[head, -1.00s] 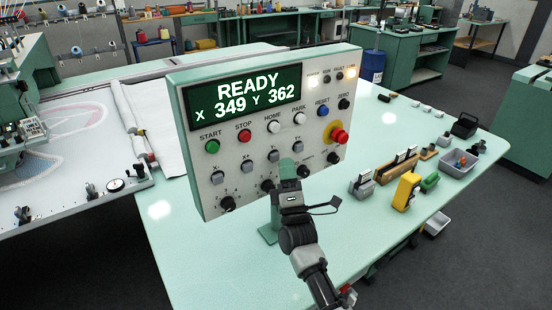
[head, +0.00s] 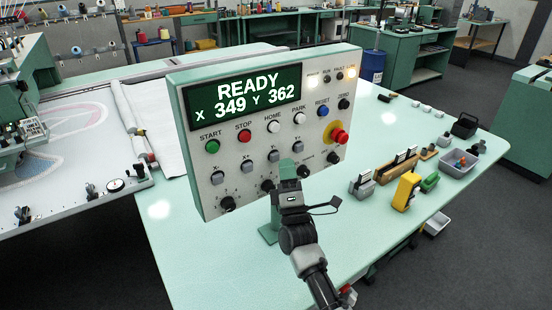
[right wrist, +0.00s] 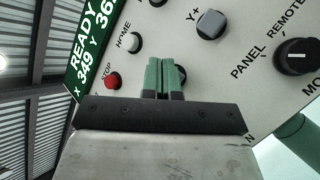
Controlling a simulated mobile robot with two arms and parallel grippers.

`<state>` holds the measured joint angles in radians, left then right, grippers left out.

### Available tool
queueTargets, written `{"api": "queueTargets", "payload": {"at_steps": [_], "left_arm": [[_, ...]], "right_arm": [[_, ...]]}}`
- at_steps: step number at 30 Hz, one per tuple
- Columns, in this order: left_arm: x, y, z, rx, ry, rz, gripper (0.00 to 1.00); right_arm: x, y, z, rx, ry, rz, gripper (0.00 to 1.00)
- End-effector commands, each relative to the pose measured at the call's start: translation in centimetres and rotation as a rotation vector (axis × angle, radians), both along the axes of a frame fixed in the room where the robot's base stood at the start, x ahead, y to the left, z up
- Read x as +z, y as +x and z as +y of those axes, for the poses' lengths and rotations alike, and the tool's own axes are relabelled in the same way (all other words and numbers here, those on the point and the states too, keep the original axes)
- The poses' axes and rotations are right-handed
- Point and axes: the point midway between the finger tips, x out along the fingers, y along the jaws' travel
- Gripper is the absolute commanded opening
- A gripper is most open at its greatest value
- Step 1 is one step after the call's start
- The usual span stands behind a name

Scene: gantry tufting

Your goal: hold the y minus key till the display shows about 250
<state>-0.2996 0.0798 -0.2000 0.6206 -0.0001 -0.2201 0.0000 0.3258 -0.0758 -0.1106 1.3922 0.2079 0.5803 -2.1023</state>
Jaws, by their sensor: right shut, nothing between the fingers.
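The control panel (head: 330,110) stands upright on the green table. Its display (head: 243,100) reads READY, X 349 Y 362. The grey Y minus key (head: 273,155) sits between the X plus key (head: 247,166) and the Y plus key (head: 298,146). My right gripper (head: 287,163) is shut and empty in front of the panel, just below and right of the Y minus key in the head view. In the right wrist view the shut green fingers (right wrist: 165,64) mostly hide that key; only a dark edge shows beside them. I cannot tell whether they touch it. My left gripper is out of view.
A red emergency knob (head: 340,136) sticks out at the panel's right side. Dark rotary knobs (head: 228,204) line its lower edge.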

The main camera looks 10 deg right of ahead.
Motion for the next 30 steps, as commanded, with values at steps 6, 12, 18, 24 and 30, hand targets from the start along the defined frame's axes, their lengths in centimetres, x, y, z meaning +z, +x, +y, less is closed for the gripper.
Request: {"api": "queueTargets", "payload": {"at_steps": [6,12,18,24,30], "left_arm": [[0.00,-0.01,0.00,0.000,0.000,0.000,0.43],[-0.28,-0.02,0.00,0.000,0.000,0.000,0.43],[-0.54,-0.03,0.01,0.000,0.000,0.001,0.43],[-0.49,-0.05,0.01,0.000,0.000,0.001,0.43],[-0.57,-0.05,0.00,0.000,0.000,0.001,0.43]], "right_arm": [[0.00,0.00,0.00,0.000,0.000,0.000,0.00],[-0.07,0.32,0.11,-0.001,0.001,0.000,0.00],[0.03,0.81,0.28,-0.001,0.000,-0.001,0.00],[0.04,0.80,0.29,0.000,0.000,0.000,0.00],[0.01,0.87,0.32,0.000,0.000,0.000,0.00]]}}
